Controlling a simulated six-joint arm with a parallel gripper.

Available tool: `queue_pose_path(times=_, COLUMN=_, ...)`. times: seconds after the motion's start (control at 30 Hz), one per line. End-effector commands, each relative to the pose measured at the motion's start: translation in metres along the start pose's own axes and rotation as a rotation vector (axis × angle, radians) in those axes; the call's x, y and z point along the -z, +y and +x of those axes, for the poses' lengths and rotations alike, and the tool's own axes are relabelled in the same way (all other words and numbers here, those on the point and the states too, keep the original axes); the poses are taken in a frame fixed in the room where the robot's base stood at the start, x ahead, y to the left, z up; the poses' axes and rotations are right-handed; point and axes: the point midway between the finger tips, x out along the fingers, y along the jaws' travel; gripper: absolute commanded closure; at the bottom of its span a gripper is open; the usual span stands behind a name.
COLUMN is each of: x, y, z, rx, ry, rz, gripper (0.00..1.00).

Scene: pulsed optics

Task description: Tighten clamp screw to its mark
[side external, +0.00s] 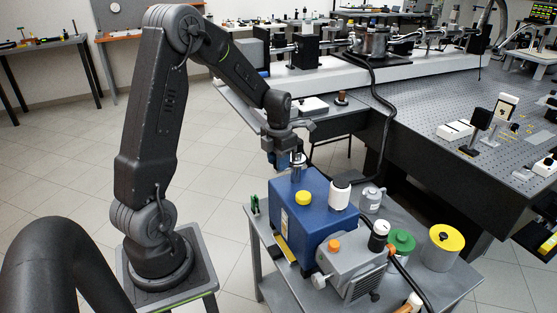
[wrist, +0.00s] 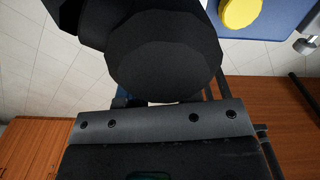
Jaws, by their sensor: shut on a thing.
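A blue pump (side external: 318,214) stands on a grey cart, with a short metal fitting (side external: 297,174) upright on its top. My gripper (side external: 297,158) is at the upper end of this fitting, pointing down. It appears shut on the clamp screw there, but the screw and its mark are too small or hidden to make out. In the wrist view, dark rounded and flat parts fill the middle and hide the fingertips and whatever is between them. The pump's blue top (wrist: 283,20) shows at the upper right of that view.
Bottles, including a yellow-lidded container (side external: 443,248), crowd the cart's right side. An optical table (side external: 450,120) lies behind, with a black hose (side external: 382,125) hanging beside it.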

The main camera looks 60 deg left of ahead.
Motion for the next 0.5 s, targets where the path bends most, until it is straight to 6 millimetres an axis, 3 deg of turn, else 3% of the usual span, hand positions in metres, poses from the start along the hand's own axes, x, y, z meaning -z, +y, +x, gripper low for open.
queue_pose_path(times=0.5, x=-0.0002, y=-0.0001, z=-0.0007, rx=0.000, ry=-0.001, rz=0.336, gripper=0.93)
